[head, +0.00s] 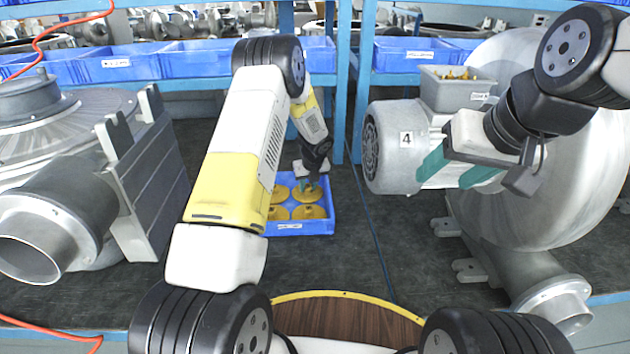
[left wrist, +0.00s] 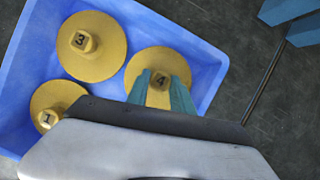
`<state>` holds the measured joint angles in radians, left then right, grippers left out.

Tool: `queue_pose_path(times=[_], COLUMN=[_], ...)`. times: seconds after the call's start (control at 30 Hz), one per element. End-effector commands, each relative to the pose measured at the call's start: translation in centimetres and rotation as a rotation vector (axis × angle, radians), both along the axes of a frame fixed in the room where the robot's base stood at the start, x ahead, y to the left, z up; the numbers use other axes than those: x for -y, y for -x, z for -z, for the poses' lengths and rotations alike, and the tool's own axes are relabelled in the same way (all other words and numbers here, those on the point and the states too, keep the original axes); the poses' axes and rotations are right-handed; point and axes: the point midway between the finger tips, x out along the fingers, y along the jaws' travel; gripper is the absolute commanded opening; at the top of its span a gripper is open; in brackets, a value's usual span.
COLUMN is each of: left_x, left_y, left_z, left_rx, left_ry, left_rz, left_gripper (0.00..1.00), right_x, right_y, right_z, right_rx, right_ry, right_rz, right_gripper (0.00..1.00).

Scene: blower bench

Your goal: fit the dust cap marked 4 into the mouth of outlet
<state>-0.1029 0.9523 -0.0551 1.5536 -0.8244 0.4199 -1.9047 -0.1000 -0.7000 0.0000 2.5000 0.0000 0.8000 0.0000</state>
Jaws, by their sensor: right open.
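The yellow dust cap marked 4 (left wrist: 158,66) lies in a blue tray (left wrist: 203,57); the cap also shows in the head view (head: 309,197). My left gripper (left wrist: 162,84) reaches down into the tray, its teal fingers on either side of the cap's knob; whether they press on it I cannot tell. That blower's outlet (head: 560,305) is at lower right. The left blower's outlet (head: 30,250) opens at the left edge.
Caps marked 3 (left wrist: 92,46) and 1 (left wrist: 58,98) lie in the same tray; another yellow cap (head: 309,212) shows in the head view. Blue bins (head: 110,64) line the back. A grey box (head: 455,90) sits on the right motor. The dark bench (head: 350,260) is clear before the tray.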

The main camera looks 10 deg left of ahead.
Motion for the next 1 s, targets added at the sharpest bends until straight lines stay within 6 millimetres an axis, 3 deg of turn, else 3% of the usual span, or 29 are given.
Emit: queue_pose_path(times=[0.03, 0.1, 0.47, 0.8, 1.0], left_x=[0.0, 0.0, 0.0, 0.0, 0.0], left_y=[0.0, 0.0, 0.0, -0.1, 0.0], left_z=[0.0, 0.0, -0.6, -6.9, -9.5], left_rx=[0.000, 0.000, 0.001, 0.004, 0.001], left_ry=[0.000, 0.000, 0.001, 0.003, 0.001], left_rz=[0.000, 0.000, -0.001, -0.003, -0.001], left_gripper=[0.14, 0.01, 0.00, 0.00, 0.00], right_x=[0.0, 0.0, 0.0, 0.0, 0.0], right_y=[0.0, 0.0, 0.0, 0.0, 0.0], right_z=[0.0, 0.0, 0.0, 0.0, 0.0], right_rx=[0.000, 0.000, 0.000, 0.000, 0.000], right_ry=[0.000, 0.000, 0.000, 0.000, 0.000], right_rz=[0.000, 0.000, 0.000, 0.000, 0.000], right_gripper=[0.57, 0.57, 0.57, 0.57, 0.57])
